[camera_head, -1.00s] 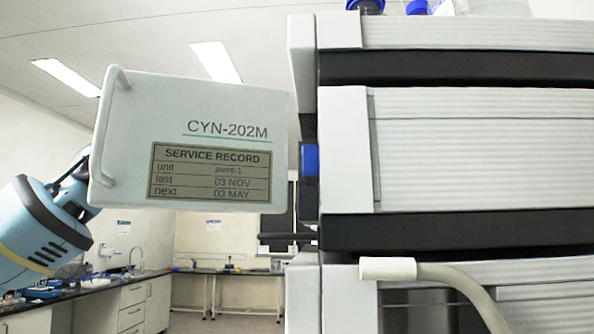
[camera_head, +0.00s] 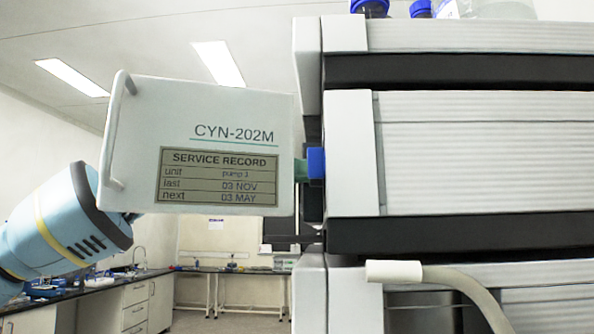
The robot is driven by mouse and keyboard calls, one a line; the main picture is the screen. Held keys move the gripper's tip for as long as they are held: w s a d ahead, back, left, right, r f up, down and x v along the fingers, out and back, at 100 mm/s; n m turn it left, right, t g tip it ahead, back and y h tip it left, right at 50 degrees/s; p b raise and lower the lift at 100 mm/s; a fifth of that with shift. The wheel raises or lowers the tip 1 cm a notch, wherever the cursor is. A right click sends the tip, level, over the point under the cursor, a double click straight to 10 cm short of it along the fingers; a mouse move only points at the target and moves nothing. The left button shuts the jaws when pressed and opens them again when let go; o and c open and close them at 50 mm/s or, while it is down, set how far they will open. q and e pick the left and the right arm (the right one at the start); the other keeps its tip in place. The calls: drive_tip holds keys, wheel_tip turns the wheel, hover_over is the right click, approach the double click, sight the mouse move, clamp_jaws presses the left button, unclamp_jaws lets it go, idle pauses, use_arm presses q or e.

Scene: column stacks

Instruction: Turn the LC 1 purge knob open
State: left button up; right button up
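A stack of grey-white instrument modules fills the right side. An open white door panel (camera_head: 150,110) marked CYN-202M, with a handle and a service record reading pump 1, stands out left of the middle module (camera_head: 450,150). A blue block (camera_head: 316,162) shows at that module's left edge, with a small teal piece (camera_head: 300,170) between it and the panel. I cannot tell whether either is the LC 1 purge knob; no LC 1 label is readable. My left arm reaches in from the left behind the panel, which hides its gripper. My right gripper is out of view.
A white-tipped hose (camera_head: 394,271) curves across the lower module (camera_head: 360,300). Blue-capped bottles (camera_head: 370,8) stand on top of the stack. The panel and its handle stand in front of my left arm. Lab benches (camera_head: 135,290) lie farther back, with open floor between.

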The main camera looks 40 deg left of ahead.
use_arm(q)
drive_tip(key=shift+c, duration=0.3)
clamp_jaws()
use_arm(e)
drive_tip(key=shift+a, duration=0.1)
use_arm(q)
drive_tip(key=shift+n, duration=0.3)
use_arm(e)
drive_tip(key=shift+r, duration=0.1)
use_arm(q)
drive_tip(key=n, duration=0.2)
drive_tip(key=shift+n+p, duration=0.35)
drive_tip(key=shift+n, duration=0.05)
drive_tip(key=n+p, duration=0.1)
drive_tip(key=n, duration=0.3)
drive_tip(key=shift+a, duration=0.1)
drive_tip(key=shift+w+f+n+p, duration=0.1)
drive_tip(key=shift+n+p, duration=0.15)
drive_tip(key=shift+n, duration=2.4)
drive_tip(key=shift+f+n+p, duration=0.1)
drive_tip(key=shift+n+p, duration=0.15)
drive_tip(key=shift+n, duration=2.4)
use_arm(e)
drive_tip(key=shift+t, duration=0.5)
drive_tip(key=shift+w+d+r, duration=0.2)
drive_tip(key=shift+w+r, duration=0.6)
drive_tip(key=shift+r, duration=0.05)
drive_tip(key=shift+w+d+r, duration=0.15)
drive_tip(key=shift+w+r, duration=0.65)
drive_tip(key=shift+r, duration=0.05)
